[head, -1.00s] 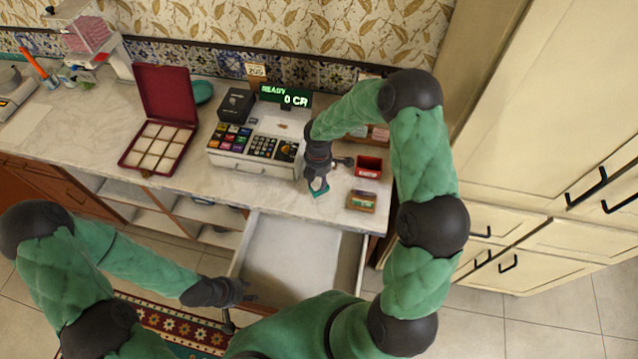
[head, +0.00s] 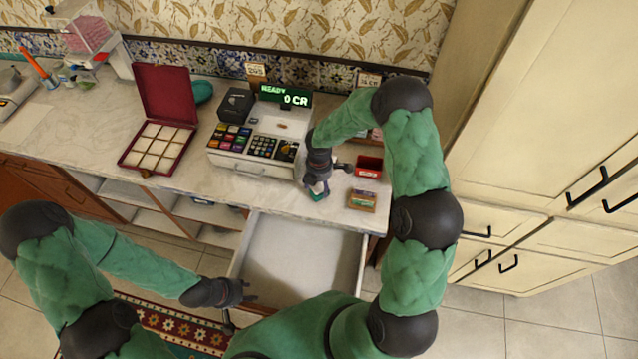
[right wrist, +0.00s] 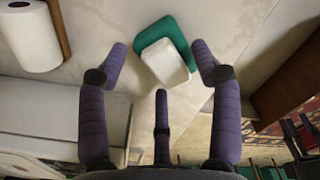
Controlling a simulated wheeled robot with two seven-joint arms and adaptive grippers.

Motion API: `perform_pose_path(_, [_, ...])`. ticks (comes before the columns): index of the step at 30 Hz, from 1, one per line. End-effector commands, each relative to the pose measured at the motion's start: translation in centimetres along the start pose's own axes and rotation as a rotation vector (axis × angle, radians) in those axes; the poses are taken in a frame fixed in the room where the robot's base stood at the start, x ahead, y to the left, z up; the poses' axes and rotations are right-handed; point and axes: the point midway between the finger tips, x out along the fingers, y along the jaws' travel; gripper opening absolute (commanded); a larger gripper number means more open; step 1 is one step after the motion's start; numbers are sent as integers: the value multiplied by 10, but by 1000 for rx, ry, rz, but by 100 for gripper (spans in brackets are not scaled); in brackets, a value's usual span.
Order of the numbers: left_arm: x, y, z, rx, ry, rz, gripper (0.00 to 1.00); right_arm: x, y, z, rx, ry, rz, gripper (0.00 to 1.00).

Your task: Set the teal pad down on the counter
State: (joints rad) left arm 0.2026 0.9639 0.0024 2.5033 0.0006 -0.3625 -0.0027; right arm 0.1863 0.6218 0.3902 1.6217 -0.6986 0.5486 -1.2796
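The teal pad (head: 318,195) is at the front of the counter (head: 285,198), below my right gripper (head: 319,187). In the right wrist view the teal pad (right wrist: 181,38) has a white block-like part (right wrist: 165,62) on the side facing me. It appears to lie on the counter. The purple fingers of my right gripper (right wrist: 160,58) are spread to either side of it, with a gap at the left finger; the right fingertip is close to its edge. My left gripper (head: 246,292) hangs empty beside the open drawer, its finger opening too small to judge.
A cash register (head: 255,150) stands left of my right gripper. A small red box (head: 368,166) and a wooden card holder (head: 361,201) are to its right. An open red case (head: 160,145) is further left. An empty drawer (head: 300,255) juts out below the counter edge.

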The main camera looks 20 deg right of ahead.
Motion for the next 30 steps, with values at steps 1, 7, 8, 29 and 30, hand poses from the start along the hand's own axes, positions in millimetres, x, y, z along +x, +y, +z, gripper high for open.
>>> perform_pose_path(1, [0,0,0,0,0,0,40,0,0,0,0,0,0,66])
perform_pose_path(7, [0,0,0,0,0,0,40,-1,0,0,0,0,0,66])
perform_pose_path(8, [-1,0,0,0,0,0,40,-1,0,0,0,0,0,66])
perform_pose_path(29, [-10,4,0,0,0,0,40,-110,0,0,0,-1,2,66])
perform_pose_path(30, [-10,4,0,0,0,0,40,-114,0,0,-1,0,1,66])
